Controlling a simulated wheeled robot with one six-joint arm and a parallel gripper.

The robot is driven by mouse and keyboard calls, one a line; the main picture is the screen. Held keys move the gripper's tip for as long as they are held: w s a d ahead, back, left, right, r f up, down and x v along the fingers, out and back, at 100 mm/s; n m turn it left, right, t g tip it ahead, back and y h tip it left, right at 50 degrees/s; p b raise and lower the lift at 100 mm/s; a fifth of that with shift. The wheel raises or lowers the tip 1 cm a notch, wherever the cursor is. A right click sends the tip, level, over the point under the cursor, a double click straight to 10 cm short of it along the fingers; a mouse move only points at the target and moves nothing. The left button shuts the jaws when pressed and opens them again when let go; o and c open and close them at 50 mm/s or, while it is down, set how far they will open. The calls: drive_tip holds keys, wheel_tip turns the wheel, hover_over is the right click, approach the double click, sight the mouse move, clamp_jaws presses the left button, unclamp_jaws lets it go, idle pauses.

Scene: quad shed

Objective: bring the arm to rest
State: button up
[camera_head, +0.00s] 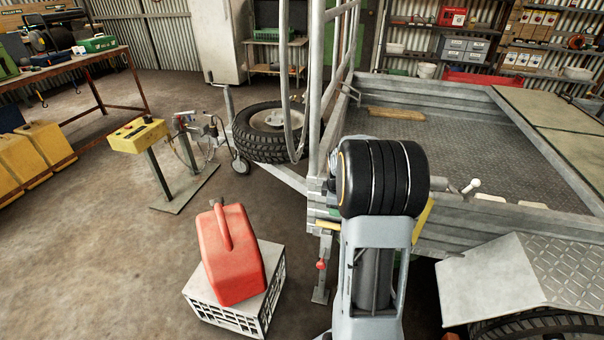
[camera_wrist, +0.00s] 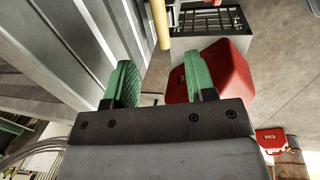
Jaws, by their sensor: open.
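My gripper (camera_wrist: 160,78) shows in the wrist view with its two green-padded fingers spread apart and nothing between them. In the head view my arm stands raised in front of the trailer (camera_head: 455,238), its black joint and grey link in front of the trailer's near wall. The gripper itself cannot be made out there. In the wrist view, grey trailer metal (camera_wrist: 60,45) lies close on the left of the fingers. A red jerry can (camera_wrist: 232,68) shows beyond the right finger, apparently apart from it.
The red jerry can (camera_head: 231,255) stands on a pale crate (camera_head: 263,310) left of my arm. A spare tyre (camera_head: 262,148), a yellow control box on a stand (camera_head: 138,135) and a workbench (camera_head: 82,61) are farther left. Open concrete floor lies between them.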

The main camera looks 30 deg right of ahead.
drive_tip(key=shift+r, duration=0.1)
drive_tip(key=s+a+r+m+t+p, duration=0.1)
drive_tip(key=s+a+r+m+p, duration=0.1)
drive_tip(key=a+r+p, duration=0.6)
drive_tip(key=s+a+r+m+p, duration=0.2)
drive_tip(key=a+r+p, duration=0.25)
drive_tip(key=r, duration=0.65)
drive_tip(key=s+a+r+m+t+y+p, duration=0.1)
drive_tip(key=s+a+r+m+p, duration=0.4)
drive_tip(key=s+a+r+p, duration=0.5)
drive_tip(key=shift+s+a+r+y, duration=0.25)
drive_tip(key=shift+a+r, duration=0.35)
drive_tip(key=shift+r, duration=1.3)
drive_tip(key=shift+w, duration=0.1)
